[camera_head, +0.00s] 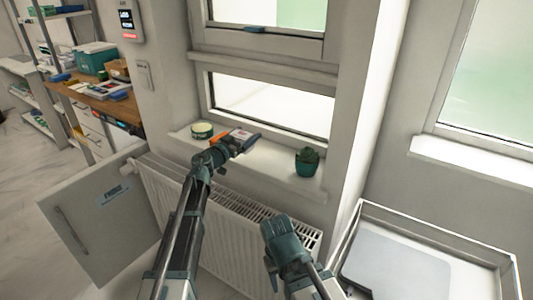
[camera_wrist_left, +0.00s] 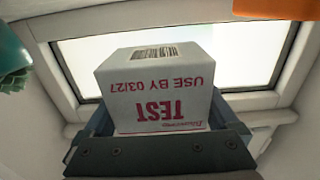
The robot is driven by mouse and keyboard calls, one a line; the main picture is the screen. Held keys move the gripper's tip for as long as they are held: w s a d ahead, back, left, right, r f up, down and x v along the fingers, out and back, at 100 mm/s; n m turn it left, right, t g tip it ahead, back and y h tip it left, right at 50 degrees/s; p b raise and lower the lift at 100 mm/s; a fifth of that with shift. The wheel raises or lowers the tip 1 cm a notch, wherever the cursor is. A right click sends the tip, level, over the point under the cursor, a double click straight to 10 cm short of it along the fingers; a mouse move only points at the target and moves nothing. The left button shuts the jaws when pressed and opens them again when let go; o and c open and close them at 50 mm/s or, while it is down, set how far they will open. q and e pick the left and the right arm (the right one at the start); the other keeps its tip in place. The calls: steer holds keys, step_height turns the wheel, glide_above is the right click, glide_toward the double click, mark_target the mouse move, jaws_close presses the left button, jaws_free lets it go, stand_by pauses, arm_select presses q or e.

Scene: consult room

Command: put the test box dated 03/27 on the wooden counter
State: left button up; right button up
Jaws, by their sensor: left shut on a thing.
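The test box (camera_wrist_left: 158,88) is white with red print reading TEST and USE BY 03/27, upside down in the left wrist view. My left gripper (camera_wrist_left: 158,140) is shut on it. In the head view my left gripper (camera_head: 246,143) is over the window sill, with a small white part of the box (camera_head: 242,134) showing at its fingers. I cannot tell whether the box touches the sill. The wooden counter (camera_head: 122,108) is at the left, beyond the wall corner. My right gripper (camera_head: 286,243) is low in front of the radiator; its fingers are not clear.
On the window sill (camera_head: 285,175) are a green tin (camera_head: 202,130), an orange item (camera_head: 219,138) and a potted cactus (camera_head: 307,162). A radiator (camera_head: 170,195) and an open fridge door (camera_head: 100,215) are below. The counter holds a teal box (camera_head: 97,58) and small items.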

arm_select(q)
steer(key=s+d, duration=0.1)
steer(key=d, duration=0.2)
steer(key=s+d, duration=0.1)
steer(key=d, duration=0.3)
steer(key=s+d+f+b, duration=0.1)
steer(key=s+d, duration=0.1)
steer(key=d, duration=0.2)
steer(key=f+b, duration=0.1)
steer(key=f, duration=0.1)
steer(key=f+b, duration=0.1)
steer(key=b, duration=0.1)
steer(key=shift+s+d+f+b, duration=0.1)
steer(key=shift+d+f+b, duration=0.2)
steer(key=shift+d+f, duration=0.05)
steer(key=shift+f, duration=0.15)
steer(key=o, duration=1.1)
